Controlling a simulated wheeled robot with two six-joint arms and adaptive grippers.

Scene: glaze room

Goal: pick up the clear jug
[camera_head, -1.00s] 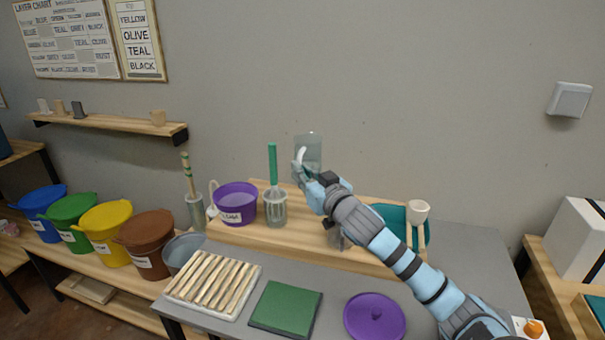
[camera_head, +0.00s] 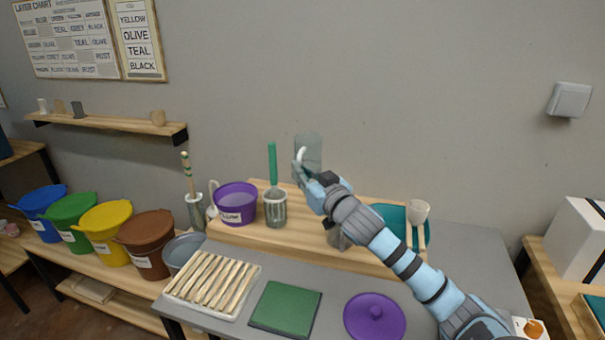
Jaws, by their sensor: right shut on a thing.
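The clear jug (camera_head: 312,148) is a see-through grey vessel with a white handle at its left side. It shows against the wall, above the wooden riser (camera_head: 288,246). My right gripper (camera_head: 301,172) is shut on the jug at its handle side and holds it up, apart from the riser. The gripper and forearm hide the jug's lower part. My left gripper is not in view.
On the riser stand a purple bucket (camera_head: 236,204), a glass with a green-handled tool (camera_head: 275,212) and a teal basin (camera_head: 392,218) with a pale ladle (camera_head: 418,212). In front lie a slatted rack (camera_head: 212,284), a green board (camera_head: 285,309) and a purple lid (camera_head: 375,317).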

